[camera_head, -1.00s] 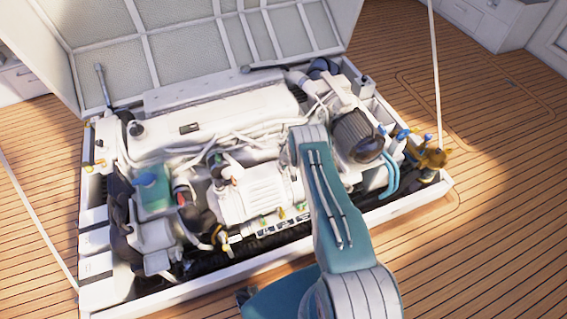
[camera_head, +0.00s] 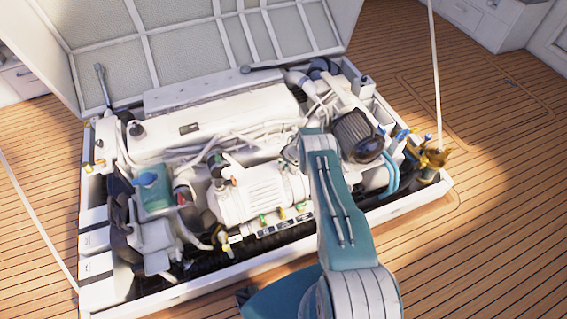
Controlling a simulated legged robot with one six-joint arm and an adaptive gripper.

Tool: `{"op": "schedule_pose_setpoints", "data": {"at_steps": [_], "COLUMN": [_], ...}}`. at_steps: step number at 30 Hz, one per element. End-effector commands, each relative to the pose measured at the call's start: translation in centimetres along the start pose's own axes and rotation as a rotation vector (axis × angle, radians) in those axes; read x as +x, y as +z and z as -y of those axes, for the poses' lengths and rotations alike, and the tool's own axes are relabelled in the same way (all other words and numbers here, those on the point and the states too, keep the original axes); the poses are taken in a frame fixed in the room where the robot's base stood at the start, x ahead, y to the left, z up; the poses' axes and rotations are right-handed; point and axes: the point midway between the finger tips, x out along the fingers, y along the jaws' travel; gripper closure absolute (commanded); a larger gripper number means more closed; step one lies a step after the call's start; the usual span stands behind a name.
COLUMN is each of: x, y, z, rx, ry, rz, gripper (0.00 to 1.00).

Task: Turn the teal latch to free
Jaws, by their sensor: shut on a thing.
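My arm (camera_head: 340,215), teal and white, rises from the bottom edge in front of the engine. Its bend is near the right end of the white ribbed unit. My gripper does not show; the parts of the arm beyond the bend are hidden or blend into the engine. I cannot pick out a teal latch for sure. A teal block (camera_head: 153,190) sits on the left of the engine, apart from the visible arm. Small coloured handles (camera_head: 283,214) line the lower front of the ribbed unit (camera_head: 258,190).
The white engine (camera_head: 215,118) fills an open hatch with a white rim (camera_head: 190,290). The raised lid (camera_head: 190,45) stands behind. A dark round filter (camera_head: 358,135), blue hoses (camera_head: 390,177) and brass fittings (camera_head: 432,158) crowd the right side. Wooden deck (camera_head: 500,210) is clear at right.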

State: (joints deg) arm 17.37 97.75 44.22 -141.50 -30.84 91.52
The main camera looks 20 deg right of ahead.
Motion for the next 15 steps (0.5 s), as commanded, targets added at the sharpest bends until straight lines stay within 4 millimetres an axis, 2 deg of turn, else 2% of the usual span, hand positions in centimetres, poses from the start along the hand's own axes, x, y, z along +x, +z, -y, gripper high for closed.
{"op": "schedule_pose_setpoints", "data": {"at_steps": [6,15], "x": [0.1,0.09], "y": [0.17,0.16], "z": [-0.1,-0.15], "rx": [-0.164,-0.294], "ry": [-0.066,-0.119], "rz": [0.001,0.002], "gripper": [1.0,1.0]}}
